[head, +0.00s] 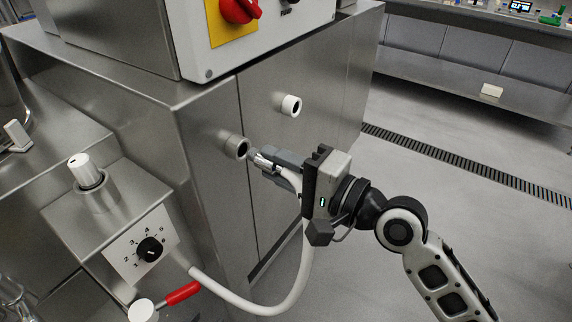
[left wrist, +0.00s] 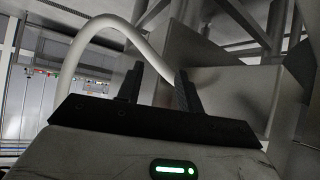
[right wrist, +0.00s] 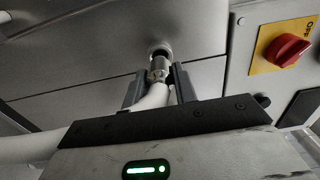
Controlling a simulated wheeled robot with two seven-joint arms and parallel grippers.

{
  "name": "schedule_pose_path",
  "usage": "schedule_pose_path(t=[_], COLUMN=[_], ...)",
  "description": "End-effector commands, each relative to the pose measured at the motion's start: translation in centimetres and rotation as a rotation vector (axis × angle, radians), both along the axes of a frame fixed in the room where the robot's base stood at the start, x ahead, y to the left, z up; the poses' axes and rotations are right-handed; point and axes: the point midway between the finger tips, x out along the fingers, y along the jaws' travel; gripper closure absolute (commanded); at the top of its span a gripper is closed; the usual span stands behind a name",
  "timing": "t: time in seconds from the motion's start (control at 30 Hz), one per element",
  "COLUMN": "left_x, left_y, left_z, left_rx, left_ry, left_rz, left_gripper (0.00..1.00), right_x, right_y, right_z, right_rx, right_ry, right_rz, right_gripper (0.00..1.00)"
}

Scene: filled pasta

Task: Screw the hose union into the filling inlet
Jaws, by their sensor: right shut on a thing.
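The metal hose union (right wrist: 160,70) sits on the end of a white hose (head: 295,285). My right gripper (head: 270,162) is shut on the union, and its fingers also show in the right wrist view (right wrist: 158,88). The union points at the round metal filling inlet (head: 235,146) on the steel cabinet side. Its tip is at or just in front of the inlet's mouth (right wrist: 159,47); I cannot tell whether they touch. My left gripper (left wrist: 157,85) shows only in the left wrist view, with its fingers apart and the white hose behind them.
A second port with a white rim (head: 291,104) is on the same cabinet face, to the right. A red-handled valve (head: 183,293) and a dial panel (head: 145,248) stand at lower left. A red switch on yellow (head: 236,12) is above. The floor at right is clear.

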Motion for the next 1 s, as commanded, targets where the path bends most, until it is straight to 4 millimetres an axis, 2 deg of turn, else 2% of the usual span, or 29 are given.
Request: schedule_pose_path(t=[1.0], left_x=[-0.37], left_y=[-0.05], left_z=[0.32], left_rx=[-0.004], left_ry=[0.008], left_rz=[0.004], left_gripper=[0.64], right_x=[0.00], right_y=[0.03], right_z=[-0.06], right_rx=[-0.001], right_ry=[0.001], right_rz=[0.000], right_gripper=[0.96])
